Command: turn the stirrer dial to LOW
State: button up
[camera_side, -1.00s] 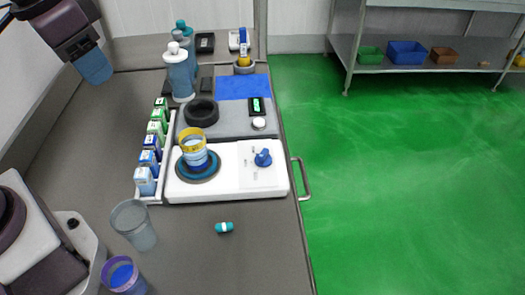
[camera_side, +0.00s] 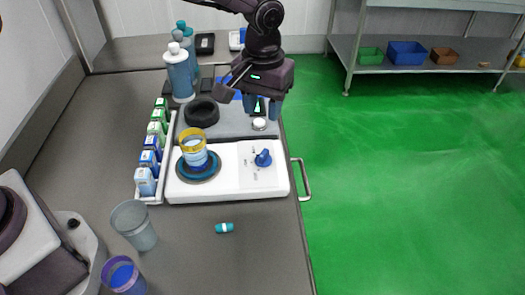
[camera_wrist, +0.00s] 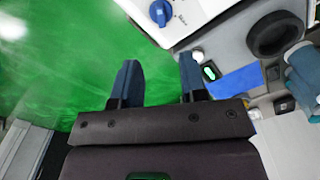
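The stirrer (camera_side: 225,190) is a white box with a round plate on its left and a blue dial (camera_side: 263,158) on its right panel. The dial also shows at the top of the wrist view (camera_wrist: 160,12). Its small labels are unreadable, so I cannot tell its setting. A beaker with a yellow rim (camera_side: 193,147) stands on the plate. My gripper (camera_side: 262,107) is open and empty, fingers pointing down, above the grey mat behind the stirrer. In the wrist view its two blue fingers (camera_wrist: 160,70) are wide apart, with the dial beyond them.
A rack of small cartons (camera_side: 151,150) stands left of the stirrer. A black ring (camera_side: 202,112), a white round item (camera_side: 259,124) and tall bottles (camera_side: 179,72) are behind it. A grey cup (camera_side: 134,225), a purple-rimmed cup (camera_side: 123,275) and a teal capsule (camera_side: 224,228) are in front.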

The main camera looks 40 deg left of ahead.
aim_at(262, 155)
notch_tip(262, 155, down, 13)
jog(key=shift+r, duration=0.1)
dwell(0.3)
grip_shut()
